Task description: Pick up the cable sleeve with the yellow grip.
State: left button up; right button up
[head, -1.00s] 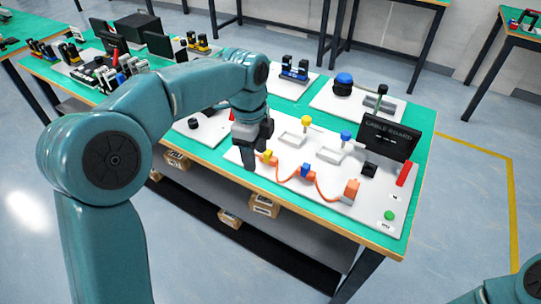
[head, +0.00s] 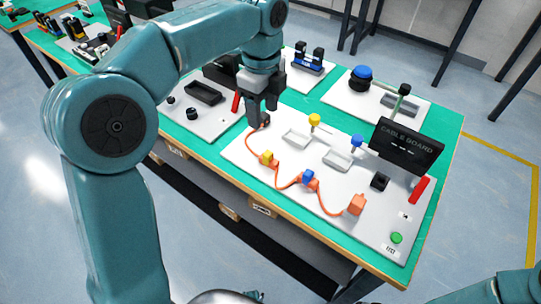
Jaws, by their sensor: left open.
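The cable sleeve with the yellow grip (head: 267,158) sits on an orange cable (head: 284,184) on the pale cable board (head: 372,226). A second sleeve with a blue grip (head: 308,178) is further along the cable, to the right. An orange block (head: 357,204) is at the cable's right end. My left gripper (head: 263,115) points down, open, above and slightly left of the yellow sleeve and apart from it. Its fingers are by the cable's far left end, where a small dark and red piece partly shows. My right gripper is out of view.
Behind the sleeves stand a yellow-topped post (head: 314,121), a blue-topped post (head: 357,141) and two shallow white trays (head: 297,139). A black sign (head: 407,146), a red bar (head: 420,190) and a green button (head: 396,238) are at the right.

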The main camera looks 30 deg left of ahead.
pick_arm(q)
jog(key=b, duration=0.2)
send_near(265, 152)
jog(key=f, duration=0.5)
jog(key=shift+s+f, duration=0.1)
jog(key=shift+s, duration=0.3)
jog(key=shift+w+f, duration=0.15)
jog(key=shift+f, duration=0.15)
jog(key=f, duration=0.3)
jog(key=f+b, duration=0.1)
jog(key=f, duration=0.1)
jog(key=shift+w, duration=0.3)
jog(key=shift+s, duration=0.1)
grip_shut()
